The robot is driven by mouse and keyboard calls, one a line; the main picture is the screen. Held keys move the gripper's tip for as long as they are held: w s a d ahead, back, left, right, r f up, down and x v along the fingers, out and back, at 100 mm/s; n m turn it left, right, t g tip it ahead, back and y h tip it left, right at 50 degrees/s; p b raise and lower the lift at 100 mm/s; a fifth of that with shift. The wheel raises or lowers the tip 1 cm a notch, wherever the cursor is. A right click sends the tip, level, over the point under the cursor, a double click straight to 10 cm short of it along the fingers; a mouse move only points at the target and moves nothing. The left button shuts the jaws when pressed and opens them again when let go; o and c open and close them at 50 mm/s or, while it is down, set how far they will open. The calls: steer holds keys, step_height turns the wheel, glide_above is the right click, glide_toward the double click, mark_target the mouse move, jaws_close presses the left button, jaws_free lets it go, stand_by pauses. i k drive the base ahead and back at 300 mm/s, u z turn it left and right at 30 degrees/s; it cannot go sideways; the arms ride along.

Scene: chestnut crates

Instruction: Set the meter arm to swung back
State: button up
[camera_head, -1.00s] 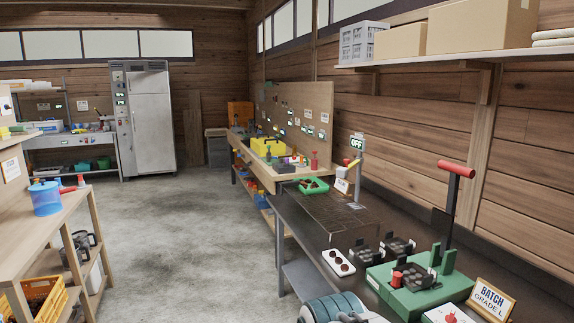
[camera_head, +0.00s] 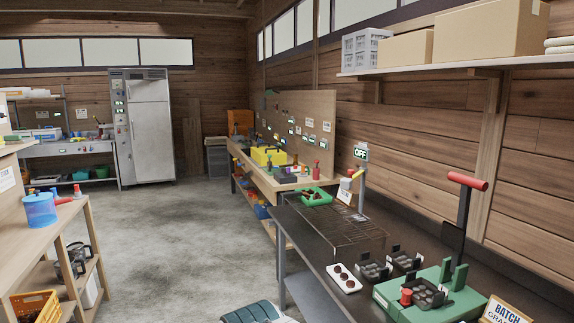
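No part is labelled as the meter arm at this size. A grey post (camera_head: 362,190) with a sign reading OFF (camera_head: 361,152) stands at the back of the dark bench. A small pale piece with a yellow end (camera_head: 349,181) shows beside the post, over a small label card (camera_head: 345,196). Which way this piece is swung I cannot tell. A long dark lever with a red grip (camera_head: 467,181) stands up, tilted, from a green machine (camera_head: 430,300) at the right. My gripper is not in view.
The dark bench (camera_head: 290,232) runs along the right wall. It holds a wire rack (camera_head: 335,232), a white tray with dark round spots (camera_head: 344,279) and black moulds (camera_head: 374,272). A wooden bench (camera_head: 62,214) stands left. The concrete floor (camera_head: 180,240) between is clear.

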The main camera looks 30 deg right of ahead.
mark_target(346, 183)
steer(key=u, duration=0.15)
steer(key=i, duration=1.6)
steer(key=z, duration=0.55)
steer(key=i, duration=1.2)
steer(key=z, duration=1.85)
steer(key=i, duration=0.7)
steer(key=z, duration=0.55)
